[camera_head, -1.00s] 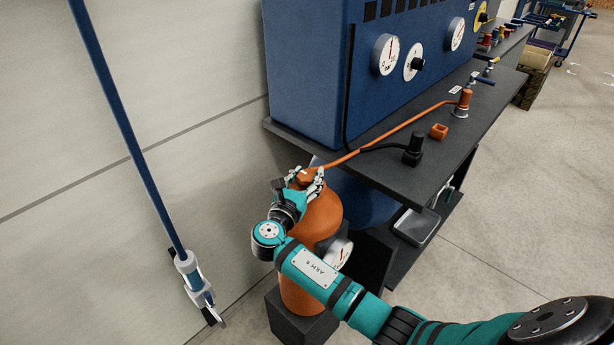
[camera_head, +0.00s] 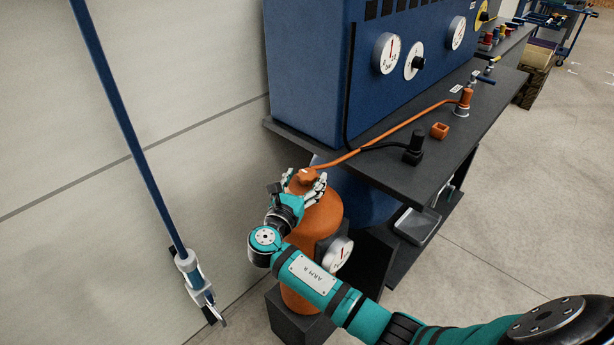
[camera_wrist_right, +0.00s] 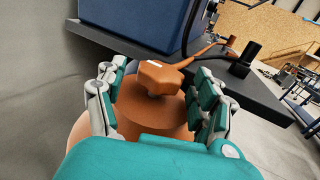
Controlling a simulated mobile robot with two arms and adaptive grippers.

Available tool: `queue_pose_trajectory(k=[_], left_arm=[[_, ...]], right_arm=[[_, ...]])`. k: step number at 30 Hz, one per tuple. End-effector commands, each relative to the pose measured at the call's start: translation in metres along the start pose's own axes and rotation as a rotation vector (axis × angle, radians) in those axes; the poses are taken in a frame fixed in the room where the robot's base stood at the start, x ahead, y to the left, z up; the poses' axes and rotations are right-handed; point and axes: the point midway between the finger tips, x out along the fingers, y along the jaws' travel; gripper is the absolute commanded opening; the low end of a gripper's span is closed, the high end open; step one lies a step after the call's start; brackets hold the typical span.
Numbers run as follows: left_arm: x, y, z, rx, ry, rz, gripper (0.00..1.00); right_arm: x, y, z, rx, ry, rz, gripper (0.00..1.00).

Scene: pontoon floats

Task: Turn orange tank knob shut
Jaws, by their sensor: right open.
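The orange tank (camera_head: 320,222) stands upright on a dark base between the wall and the dark bench. Its orange knob (camera_head: 306,176) sits on top, and it shows in the right wrist view (camera_wrist_right: 160,77). My right gripper (camera_head: 303,186) is at the tank's top, with its fingers spread on either side of the knob. In the right wrist view the gripper (camera_wrist_right: 157,95) is open, with gaps between the fingers and the knob. My left gripper is in neither view.
The dark bench (camera_head: 440,140) carries a blue cabinet (camera_head: 320,70) with dials. An orange hose (camera_head: 400,128) runs from the tank top across the bench. A pole-mounted tool (camera_head: 195,280) leans at the wall. A round gauge (camera_head: 340,250) is at the tank's side.

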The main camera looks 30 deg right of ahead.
Motion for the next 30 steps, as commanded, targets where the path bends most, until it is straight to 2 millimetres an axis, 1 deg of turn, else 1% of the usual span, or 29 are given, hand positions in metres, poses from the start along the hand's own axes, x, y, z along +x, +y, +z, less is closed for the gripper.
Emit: queue_pose_trajectory(k=[1, 6, 9, 13, 15, 19, 30], left_arm=[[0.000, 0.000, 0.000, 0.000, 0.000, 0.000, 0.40], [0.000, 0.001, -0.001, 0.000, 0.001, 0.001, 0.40], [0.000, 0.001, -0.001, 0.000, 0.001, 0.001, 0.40], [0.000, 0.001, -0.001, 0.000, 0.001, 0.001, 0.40], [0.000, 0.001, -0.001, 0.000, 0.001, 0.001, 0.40], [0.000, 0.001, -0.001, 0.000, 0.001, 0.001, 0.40], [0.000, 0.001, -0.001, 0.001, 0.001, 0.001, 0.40]], right_arm=[[-0.011, 0.001, -0.001, 0.002, 0.003, 0.002, 0.69], [-0.049, 0.001, -0.001, 0.001, 0.004, 0.003, 0.69], [-0.069, 0.001, -0.002, 0.002, 0.004, 0.002, 0.69], [-0.088, 0.001, -0.001, 0.001, 0.004, 0.002, 0.69], [-0.095, 0.000, -0.001, 0.001, 0.002, 0.000, 0.69], [-0.102, 0.000, -0.001, 0.000, 0.001, 0.000, 0.69], [-0.102, 0.000, -0.001, 0.000, 0.001, 0.000, 0.69]])
